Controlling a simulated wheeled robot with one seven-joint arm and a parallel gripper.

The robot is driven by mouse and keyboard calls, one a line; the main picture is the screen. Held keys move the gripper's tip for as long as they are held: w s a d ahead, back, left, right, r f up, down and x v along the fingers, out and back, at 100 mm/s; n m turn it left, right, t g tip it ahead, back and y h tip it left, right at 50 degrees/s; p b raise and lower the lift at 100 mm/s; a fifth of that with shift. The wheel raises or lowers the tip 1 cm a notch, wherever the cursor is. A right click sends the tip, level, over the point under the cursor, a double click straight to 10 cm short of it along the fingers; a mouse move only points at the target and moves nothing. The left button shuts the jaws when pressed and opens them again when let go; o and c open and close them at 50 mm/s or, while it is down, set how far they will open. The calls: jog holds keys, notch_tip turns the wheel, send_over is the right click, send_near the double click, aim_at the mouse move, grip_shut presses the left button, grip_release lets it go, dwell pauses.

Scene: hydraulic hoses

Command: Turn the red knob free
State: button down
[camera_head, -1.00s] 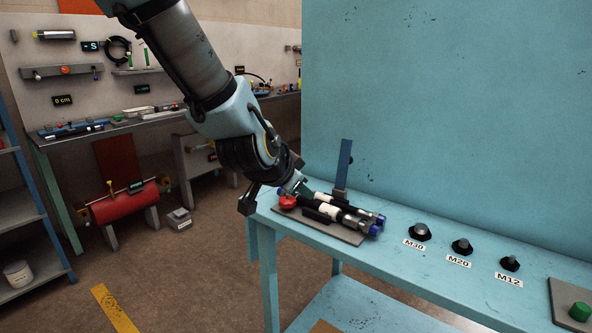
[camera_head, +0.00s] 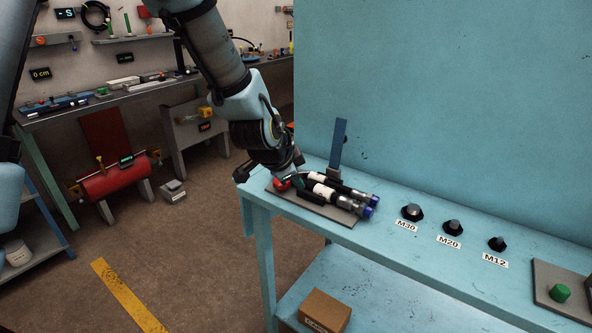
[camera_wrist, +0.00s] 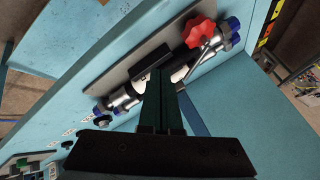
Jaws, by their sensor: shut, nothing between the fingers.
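The red knob (camera_head: 282,184) sits at the left end of a grey plate (camera_head: 326,209) on the blue bench. In the wrist view the knob (camera_wrist: 201,31) is a red star-shaped handwheel beside the hose fittings. Two hoses (camera_head: 324,190) with white bands and blue-capped metal ends lie side by side on the plate. My gripper (camera_head: 294,180) is shut and empty, close to the knob and over the hoses. In the wrist view its dark fingers (camera_wrist: 161,85) point toward the hoses, below and left of the knob. I cannot tell whether they touch anything.
A blue upright bar (camera_head: 338,145) stands behind the plate. Fittings labelled M30 (camera_head: 412,212), M20 (camera_head: 453,227) and M12 (camera_head: 497,243) line the bench to the right. A green button (camera_head: 560,292) is at the far right. A cardboard box (camera_head: 323,311) lies on the lower shelf.

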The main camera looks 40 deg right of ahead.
aim_at(276, 184)
jog(key=shift+w+d+f+p, duration=0.2)
jog(key=shift+w+d+p, duration=0.4)
jog(key=shift+w, duration=0.3)
jog(key=shift+w+d+f+p, duration=0.15)
jog(key=shift+w+d+p, duration=0.2)
jog(key=shift+w+d, duration=0.45)
jog(key=shift+w+a, duration=0.1)
jog(key=shift+a, duration=0.05)
jog(key=shift+w+d+n+t, duration=0.3)
jog(key=shift+d+n, duration=0.1)
jog(key=shift+n, duration=0.1)
jog(key=shift+w+d+n+b, duration=0.25)
jog(key=shift+w+n+b, duration=0.1)
jog(key=shift+b, duration=0.2)
jog(key=shift+s+a, duration=0.1)
jog(key=shift+a, duration=0.05)
